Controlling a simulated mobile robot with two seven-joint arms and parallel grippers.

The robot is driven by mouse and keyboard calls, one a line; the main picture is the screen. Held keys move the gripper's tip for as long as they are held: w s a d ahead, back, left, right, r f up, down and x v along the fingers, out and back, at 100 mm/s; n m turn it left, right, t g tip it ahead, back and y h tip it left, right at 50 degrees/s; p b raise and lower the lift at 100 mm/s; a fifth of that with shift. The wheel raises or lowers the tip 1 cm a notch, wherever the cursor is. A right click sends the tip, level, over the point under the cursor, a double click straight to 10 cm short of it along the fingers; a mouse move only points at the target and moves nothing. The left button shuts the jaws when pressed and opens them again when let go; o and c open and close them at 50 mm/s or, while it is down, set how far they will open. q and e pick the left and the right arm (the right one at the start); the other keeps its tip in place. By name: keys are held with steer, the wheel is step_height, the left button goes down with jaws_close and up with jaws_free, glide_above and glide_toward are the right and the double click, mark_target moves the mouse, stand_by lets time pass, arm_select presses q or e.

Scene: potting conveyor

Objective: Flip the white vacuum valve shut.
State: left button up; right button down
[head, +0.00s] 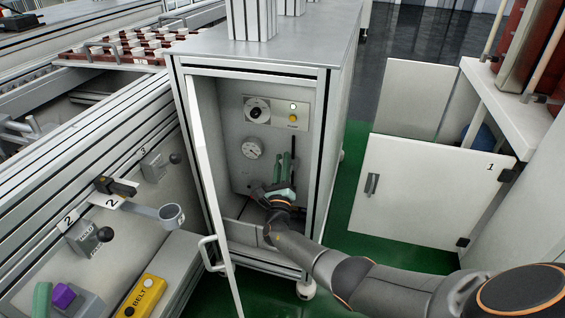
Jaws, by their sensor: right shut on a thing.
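The open cabinet (228,125) holds a round pressure gauge (252,148) on its back wall. My right gripper (281,172) reaches inside, below and to the right of the gauge. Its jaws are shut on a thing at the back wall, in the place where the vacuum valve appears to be. The gripper hides most of that part, so the valve's white lever and its angle cannot be made out. My left gripper is not in view.
The cabinet door (209,190) stands open on the left, with a handle (211,253). A control panel (276,111) with a black knob is above the gauge. At left are a yellow BELT box (147,297) and a grey cup-shaped holder (171,216). A white door (425,187) marked 1 is at right.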

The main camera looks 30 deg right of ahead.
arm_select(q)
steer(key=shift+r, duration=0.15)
arm_select(e)
steer(key=shift+a+n, duration=0.1)
steer(key=shift+n, duration=0.3)
steer(key=n+y+p, duration=0.2)
steer(key=n, duration=0.1)
steer(key=shift+w+a+f, duration=0.2)
steer(key=shift+w, duration=0.1)
arm_select(q)
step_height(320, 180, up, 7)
steer(key=p, duration=0.4)
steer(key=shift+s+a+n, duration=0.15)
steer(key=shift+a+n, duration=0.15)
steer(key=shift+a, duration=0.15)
arm_select(e)
steer(key=shift+w+a+f+n+g+y, duration=0.2)
steer(key=shift+f+n+y, duration=0.35)
steer(key=shift+n, duration=1.1)
steer(key=shift+w+a+f+n+g+y, duration=0.15)
steer(key=shift+f+n+y, duration=0.35)
steer(key=shift+n, duration=1.1)
steer(key=shift+w+a+f+n+g+y, duration=0.1)
steer(key=shift+f+n+g+y, duration=0.3)
steer(key=shift+n, duration=1.25)
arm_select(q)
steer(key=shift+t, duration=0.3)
arm_select(e)
steer(key=shift+f+y, duration=0.2)
steer(key=shift+y, duration=0.05)
